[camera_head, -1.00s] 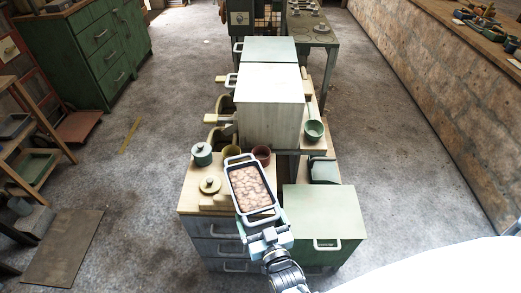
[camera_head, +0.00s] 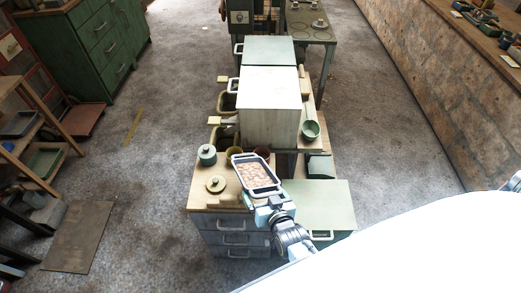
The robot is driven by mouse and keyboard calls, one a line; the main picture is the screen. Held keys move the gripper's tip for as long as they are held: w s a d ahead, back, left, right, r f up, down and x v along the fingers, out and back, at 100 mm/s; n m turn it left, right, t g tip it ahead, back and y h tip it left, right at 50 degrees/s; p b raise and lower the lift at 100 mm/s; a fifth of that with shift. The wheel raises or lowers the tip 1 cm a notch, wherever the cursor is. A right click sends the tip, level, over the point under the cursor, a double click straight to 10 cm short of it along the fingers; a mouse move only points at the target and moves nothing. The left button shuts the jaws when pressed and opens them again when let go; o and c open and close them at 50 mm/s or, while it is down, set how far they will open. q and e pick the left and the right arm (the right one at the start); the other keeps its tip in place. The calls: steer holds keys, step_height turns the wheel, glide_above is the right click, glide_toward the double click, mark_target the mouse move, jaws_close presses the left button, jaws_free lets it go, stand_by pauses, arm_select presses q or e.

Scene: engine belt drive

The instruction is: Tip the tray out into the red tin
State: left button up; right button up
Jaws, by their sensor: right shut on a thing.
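The tray (camera_head: 242,178) is a dark rectangular pan with a pale rim, holding brown lumpy contents. My right gripper (camera_head: 263,195) is shut on its near end and holds it above the wooden-topped cabinet. The red tin (camera_head: 262,152) is just behind the tray's far edge. Only its upper part shows; the tray hides the rest. The contents still lie in the tray, and I cannot tell exactly how far it is tilted. My left gripper is out of view.
A yellow tin (camera_head: 233,153) stands left of the red tin. A large pale box (camera_head: 269,110) rises behind. A green bowl (camera_head: 311,130) is to the right.

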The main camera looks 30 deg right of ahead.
steer(key=shift+w+d+r+g+p, duration=0.2)
steer(key=shift+w+r+p, duration=0.1)
steer(key=shift+r+p, duration=0.3)
steer(key=shift+w+d+r+g+p, duration=0.2)
steer(key=shift+w+r+p, duration=0.15)
steer(key=shift+p, duration=0.35)
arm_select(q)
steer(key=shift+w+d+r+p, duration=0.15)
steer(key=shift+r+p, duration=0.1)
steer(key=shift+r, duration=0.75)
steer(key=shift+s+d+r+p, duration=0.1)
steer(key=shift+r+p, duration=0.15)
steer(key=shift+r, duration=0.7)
arm_select(e)
steer(key=shift+w+d+r+m+y, duration=0.15)
steer(key=shift+r+m+y, duration=0.15)
steer(key=shift+r, duration=0.1)
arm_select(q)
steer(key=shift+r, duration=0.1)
